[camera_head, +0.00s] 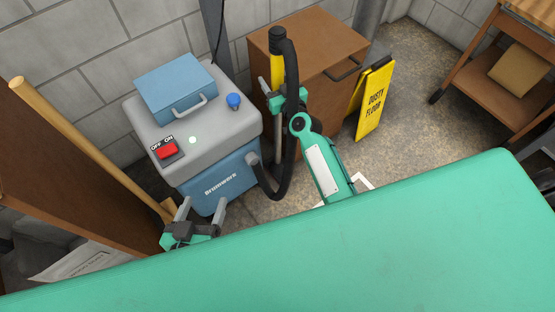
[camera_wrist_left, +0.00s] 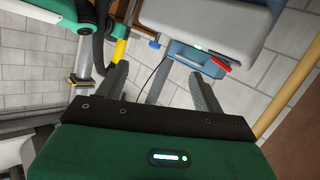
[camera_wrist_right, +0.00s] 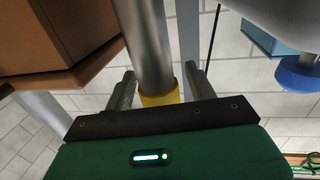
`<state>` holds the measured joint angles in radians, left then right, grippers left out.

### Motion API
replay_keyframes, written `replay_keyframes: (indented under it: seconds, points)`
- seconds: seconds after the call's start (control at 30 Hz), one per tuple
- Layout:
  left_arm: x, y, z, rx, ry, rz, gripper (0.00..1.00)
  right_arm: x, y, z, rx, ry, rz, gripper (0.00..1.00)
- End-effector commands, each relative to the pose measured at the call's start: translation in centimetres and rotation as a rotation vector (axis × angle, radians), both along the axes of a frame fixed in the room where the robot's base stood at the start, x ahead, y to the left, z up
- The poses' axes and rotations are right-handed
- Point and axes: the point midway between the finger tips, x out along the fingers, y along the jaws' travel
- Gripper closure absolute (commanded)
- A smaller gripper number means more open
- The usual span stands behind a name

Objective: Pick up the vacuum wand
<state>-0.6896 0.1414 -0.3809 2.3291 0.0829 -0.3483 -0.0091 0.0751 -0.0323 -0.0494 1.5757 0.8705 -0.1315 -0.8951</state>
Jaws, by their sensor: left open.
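The vacuum wand has a black top, a yellow grip (camera_head: 277,69) and a metal tube, and stands upright beside the vacuum, in front of the brown cabinet. My right gripper (camera_head: 284,92) is around it at the yellow part. In the right wrist view the metal tube (camera_wrist_right: 145,45) runs between the fingers with the yellow band close against them; the contact itself is partly hidden. My left gripper (camera_head: 197,212) is open and empty, low in front of the vacuum (camera_head: 215,172). In the left wrist view its fingers (camera_wrist_left: 160,75) are spread with nothing between them.
A black hose (camera_head: 286,170) loops from the vacuum to the wand's top. A blue case (camera_head: 175,88) lies on the vacuum. The brown cabinet (camera_head: 310,50) and a yellow sign (camera_head: 374,100) stand behind. A wooden pole (camera_head: 90,145) leans at left. Floor is clear right of the sign.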

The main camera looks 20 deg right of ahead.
Motion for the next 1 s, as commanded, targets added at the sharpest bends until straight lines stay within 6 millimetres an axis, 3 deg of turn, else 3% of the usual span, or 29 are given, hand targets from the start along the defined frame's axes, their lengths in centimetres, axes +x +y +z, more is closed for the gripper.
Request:
replay_keyframes:
  seconds: [0.03, 0.2, 0.67, 1.0]
  points:
    - [0.0, 0.0, 0.0, 0.000, 0.000, 0.000, 0.31, 0.0, 0.0, 0.0, 0.000, 0.000, 0.000, 0.54]
    - [0.0, 0.0, 0.0, 0.000, 0.001, 0.000, 0.31, 0.0, 0.0, 0.0, 0.000, 0.000, 0.000, 0.88]
    - [0.1, 0.2, 0.1, 0.014, 0.017, 0.000, 0.31, 0.1, 0.0, 0.4, 0.000, -0.003, -0.001, 0.89]
    - [0.1, 2.0, -0.2, 0.104, 0.150, 0.003, 0.31, 0.4, -0.1, 2.0, 0.001, -0.004, -0.001, 0.89]
